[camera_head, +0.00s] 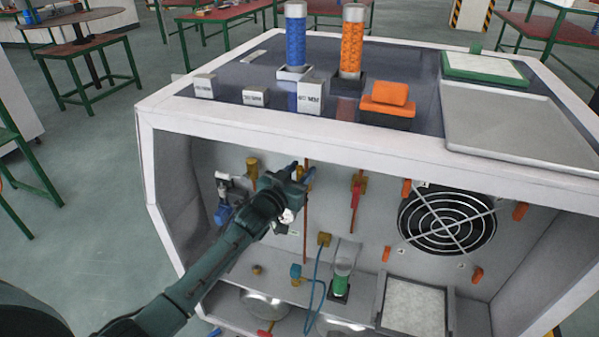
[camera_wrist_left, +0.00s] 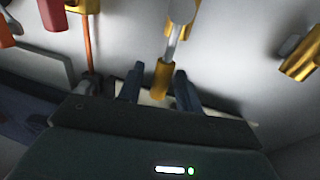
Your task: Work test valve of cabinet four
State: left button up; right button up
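The cabinet (camera_head: 330,150) has an open front, with valves and pipes on its grey back wall. A brass-yellow valve fitting (camera_head: 252,168) is left of my left gripper (camera_head: 302,173), and a red-handled valve (camera_head: 356,190) is to its right. My left gripper is inside the cabinet's upper part, its two fingers apart. In the left wrist view, a yellow cylindrical end (camera_wrist_left: 162,80) on a grey stem appears between the fingers (camera_wrist_left: 156,88); I cannot tell whether they touch it. Which valve is the test valve is not marked. My right gripper is out of view.
A round fan grille (camera_head: 447,218) is at the cabinet's right. Blue (camera_head: 295,38) and orange (camera_head: 352,42) cylinders stand on top. The cabinet's top front edge overhangs my left arm's reach.

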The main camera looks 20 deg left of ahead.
pick_arm(q)
jog(key=shift+c, duration=0.5)
grip_shut()
